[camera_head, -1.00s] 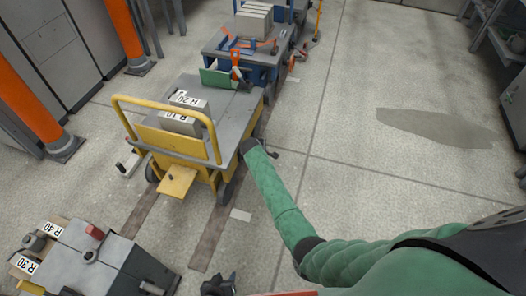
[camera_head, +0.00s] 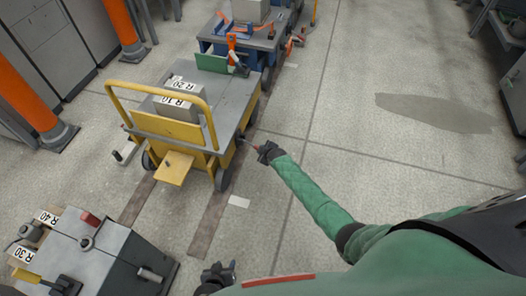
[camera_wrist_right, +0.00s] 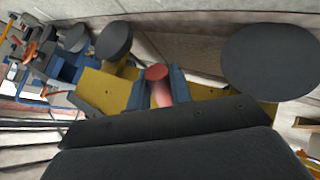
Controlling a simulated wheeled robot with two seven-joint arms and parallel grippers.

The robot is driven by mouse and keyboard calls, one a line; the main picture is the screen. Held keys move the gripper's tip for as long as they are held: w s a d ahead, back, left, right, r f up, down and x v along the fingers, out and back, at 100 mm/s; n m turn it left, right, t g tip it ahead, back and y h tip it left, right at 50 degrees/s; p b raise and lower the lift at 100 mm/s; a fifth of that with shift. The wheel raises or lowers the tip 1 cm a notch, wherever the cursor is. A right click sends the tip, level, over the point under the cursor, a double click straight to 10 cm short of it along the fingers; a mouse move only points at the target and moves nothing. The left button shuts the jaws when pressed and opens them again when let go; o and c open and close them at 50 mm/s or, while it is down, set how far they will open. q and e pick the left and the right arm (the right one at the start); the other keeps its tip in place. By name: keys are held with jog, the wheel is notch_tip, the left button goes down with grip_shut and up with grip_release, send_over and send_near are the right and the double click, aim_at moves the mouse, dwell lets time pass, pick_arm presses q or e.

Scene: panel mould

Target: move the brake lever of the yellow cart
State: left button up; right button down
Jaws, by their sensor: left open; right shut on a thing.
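The yellow cart (camera_head: 172,133) stands left of centre in the head view, with its yellow rail and small front step. Its brake lever has a red grip (camera_wrist_right: 157,74), which shows between the fingers in the right wrist view. My right gripper (camera_wrist_right: 157,88) is shut on this grip. In the head view my right gripper (camera_head: 264,151) is small, just right of the cart's side, and the lever there is mostly hidden or too small to make out. My left gripper (camera_head: 218,273) is open and empty at the bottom, away from the cart.
Grey blocks (camera_head: 178,108) marked R 10 and R 20 lie on the cart. A blue cart (camera_head: 243,44) with tools stands behind it. A grey machine (camera_head: 95,250) is at the lower left, and orange posts (camera_head: 25,95) are at the left.

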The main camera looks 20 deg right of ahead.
jog(key=shift+f+t+b, duration=0.3)
jog(key=shift+f+b, duration=0.2)
jog(key=shift+f, duration=0.05)
pick_arm(q)
notch_tip(320, 180, down, 2)
jog(key=shift+f+b, duration=0.2)
jog(key=shift+b, duration=0.1)
pick_arm(e)
jog(key=shift+w+a+y, duration=0.15)
jog(key=shift+y, duration=0.25)
pick_arm(q)
jog(key=shift+w+r, duration=0.15)
pick_arm(e)
jog(key=c, duration=1.3)
grip_release()
jog(key=shift+o, duration=0.2)
pick_arm(q)
jog(key=shift+r+p, duration=0.85)
pick_arm(e)
jog(key=v, duration=0.7)
jog(key=shift+s+r, duration=0.2)
jog(key=shift+s, duration=0.15)
pick_arm(q)
jog(key=shift+f, duration=0.15)
